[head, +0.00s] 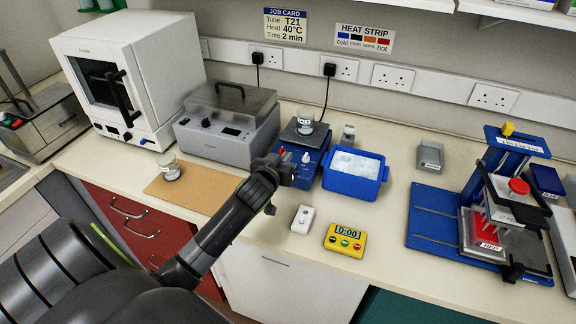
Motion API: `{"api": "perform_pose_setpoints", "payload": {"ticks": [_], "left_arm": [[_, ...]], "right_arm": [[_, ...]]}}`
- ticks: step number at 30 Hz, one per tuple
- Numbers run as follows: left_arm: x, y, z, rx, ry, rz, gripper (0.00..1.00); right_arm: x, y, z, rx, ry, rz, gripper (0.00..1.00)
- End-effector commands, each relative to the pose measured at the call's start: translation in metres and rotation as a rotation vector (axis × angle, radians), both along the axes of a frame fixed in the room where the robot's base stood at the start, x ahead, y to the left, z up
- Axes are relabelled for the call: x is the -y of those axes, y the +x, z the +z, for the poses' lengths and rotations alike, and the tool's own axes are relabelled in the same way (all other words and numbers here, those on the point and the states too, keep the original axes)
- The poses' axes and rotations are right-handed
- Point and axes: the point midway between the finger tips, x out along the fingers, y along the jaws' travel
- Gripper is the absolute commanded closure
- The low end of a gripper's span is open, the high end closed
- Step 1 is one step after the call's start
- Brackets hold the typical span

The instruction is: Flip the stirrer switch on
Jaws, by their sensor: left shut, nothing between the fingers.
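The stirrer (313,158) is a blue box with a dark top plate, at the middle of the bench. A glass beaker (305,122) with a label stands on its plate. A small red part (282,150), which may be the switch, and a white knob (306,157) show on its front. My left gripper (292,174) is shut and empty, right at the stirrer's lower front left. It hides part of that front, so I cannot tell whether it touches or how the switch is set. My right gripper is not in view.
A blue ice tub (355,184) stands right of the stirrer, a grey lidded bath (228,150) left. A white switch box (302,219) and yellow timer (345,240) lie in front.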

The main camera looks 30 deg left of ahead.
Motion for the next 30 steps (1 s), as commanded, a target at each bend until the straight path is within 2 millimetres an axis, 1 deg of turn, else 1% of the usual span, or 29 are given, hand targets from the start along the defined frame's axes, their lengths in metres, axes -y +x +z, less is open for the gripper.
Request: {"api": "perform_pose_setpoints", "payload": {"ticks": [2, 3, 6, 11, 15, 25, 30], "left_arm": [[-0.002, 0.011, -0.001, -0.001, -0.001, 0.001, 1.0], [-0.001, 0.009, -0.01, -0.005, -0.004, 0.002, 1.0], [0.001, 0.009, -0.024, -0.005, -0.002, 0.001, 1.0], [0.002, 0.009, -0.037, -0.002, 0.001, 0.0, 1.0], [0.003, 0.009, -0.042, -0.001, 0.0, 0.0, 1.0], [0.003, 0.009, -0.043, -0.001, 0.0, 0.0, 1.0], [0.005, 0.01, -0.053, -0.001, 0.003, 0.0, 1.0]], "right_arm": [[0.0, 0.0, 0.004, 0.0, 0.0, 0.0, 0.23], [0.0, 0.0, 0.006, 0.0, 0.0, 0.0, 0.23], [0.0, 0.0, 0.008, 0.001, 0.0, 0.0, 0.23], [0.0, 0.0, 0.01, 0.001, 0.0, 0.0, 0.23], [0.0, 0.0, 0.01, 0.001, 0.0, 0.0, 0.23], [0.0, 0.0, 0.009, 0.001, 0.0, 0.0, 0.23], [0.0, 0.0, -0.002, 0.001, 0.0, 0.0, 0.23]]}}
